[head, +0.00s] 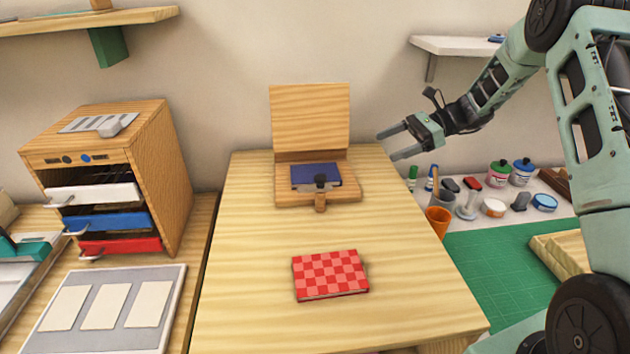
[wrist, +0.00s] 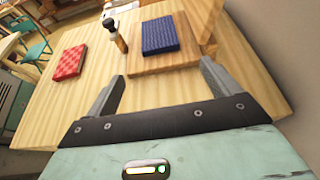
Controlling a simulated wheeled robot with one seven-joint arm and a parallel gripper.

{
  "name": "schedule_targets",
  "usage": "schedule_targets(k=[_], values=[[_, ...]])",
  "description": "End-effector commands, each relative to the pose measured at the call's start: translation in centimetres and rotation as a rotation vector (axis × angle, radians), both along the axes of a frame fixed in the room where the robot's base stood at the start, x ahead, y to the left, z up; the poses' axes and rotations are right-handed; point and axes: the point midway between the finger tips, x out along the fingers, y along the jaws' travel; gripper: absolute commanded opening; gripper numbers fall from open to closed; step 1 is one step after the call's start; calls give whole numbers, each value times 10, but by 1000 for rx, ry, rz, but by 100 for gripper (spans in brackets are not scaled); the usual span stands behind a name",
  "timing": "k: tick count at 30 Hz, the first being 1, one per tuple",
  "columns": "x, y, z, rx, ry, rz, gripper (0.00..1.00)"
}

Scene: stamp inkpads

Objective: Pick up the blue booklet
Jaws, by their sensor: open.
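The blue booklet (head: 316,176) lies flat on the base of an open wooden press (head: 285,195) at the back of the table. The press's lid stands upright behind it. In the head view a dark knob on a wooden handle (head: 320,190) covers part of the booklet's front edge. In the wrist view the blue booklet (wrist: 160,35) lies on the wooden base beyond my fingers. My gripper (head: 384,145) is open and empty, in the air to the right of the press and apart from it. Both fingers also show in the wrist view (wrist: 160,85).
A red checkered booklet (head: 330,274) lies nearer the front of the table (head: 240,270). A wooden drawer cabinet (head: 150,165) stands at left. Bottles, stamps and an orange cup (head: 438,221) stand at right. The table between the press and red booklet is clear.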

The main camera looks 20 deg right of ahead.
Motion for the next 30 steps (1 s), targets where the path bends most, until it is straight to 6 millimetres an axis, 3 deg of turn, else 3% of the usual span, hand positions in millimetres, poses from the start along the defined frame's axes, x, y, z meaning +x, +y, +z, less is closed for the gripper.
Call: schedule_targets(k=[15, 25, 30], values=[[17, 90, -35, 1, 2, 3, 88], [22, 116, -46, 0, 1, 4, 88], [25, 140, -53, 0, 3, 4, 88]])
